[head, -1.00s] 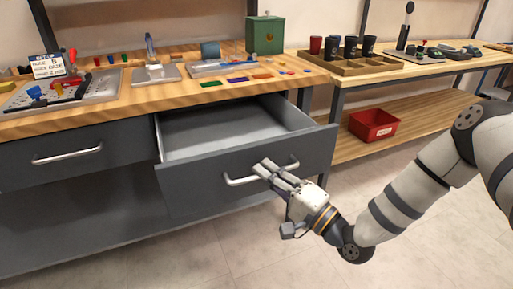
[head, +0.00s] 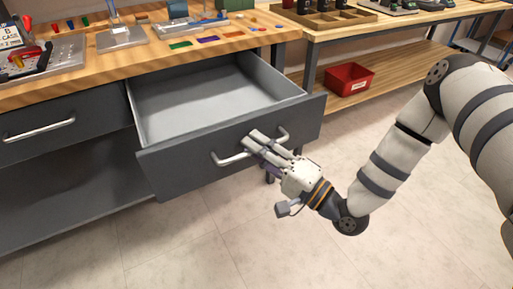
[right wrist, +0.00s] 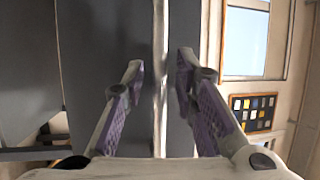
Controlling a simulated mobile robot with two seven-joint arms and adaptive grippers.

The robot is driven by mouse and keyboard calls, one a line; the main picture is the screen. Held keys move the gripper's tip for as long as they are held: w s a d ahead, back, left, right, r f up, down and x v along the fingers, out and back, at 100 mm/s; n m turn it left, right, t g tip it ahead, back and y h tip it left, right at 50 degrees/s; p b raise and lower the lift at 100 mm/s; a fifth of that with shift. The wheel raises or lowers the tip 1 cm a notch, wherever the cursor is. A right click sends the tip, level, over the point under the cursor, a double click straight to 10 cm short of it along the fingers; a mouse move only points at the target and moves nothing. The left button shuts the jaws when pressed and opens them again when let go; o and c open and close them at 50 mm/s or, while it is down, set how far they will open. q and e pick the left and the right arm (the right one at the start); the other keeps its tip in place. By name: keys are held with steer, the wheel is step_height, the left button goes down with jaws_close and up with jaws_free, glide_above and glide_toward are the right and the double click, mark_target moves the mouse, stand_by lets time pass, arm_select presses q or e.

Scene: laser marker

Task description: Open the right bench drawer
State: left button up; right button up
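The right bench drawer (head: 185,160) stands well pulled out, its grey empty inside showing under the wooden worktop. Its front carries a pale bar handle (head: 226,160). My right gripper (head: 254,141) is at the handle, with its fingers on either side of the bar, and drawn in around it. In the right wrist view the handle (right wrist: 160,90) runs upright between the two purple-padded fingers (right wrist: 160,80); exact pad contact is hard to see. The dark drawer front (right wrist: 105,60) lies behind the fingers. My left gripper is not in view.
A shut left drawer (head: 60,125) sits beside the open one. The worktop (head: 190,55) holds tools, plates and coloured pieces. A red bin (head: 348,79) stands on the neighbouring bench's lower shelf. The tiled floor (head: 240,240) in front is clear.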

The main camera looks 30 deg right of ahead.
steer(key=v, duration=1.2)
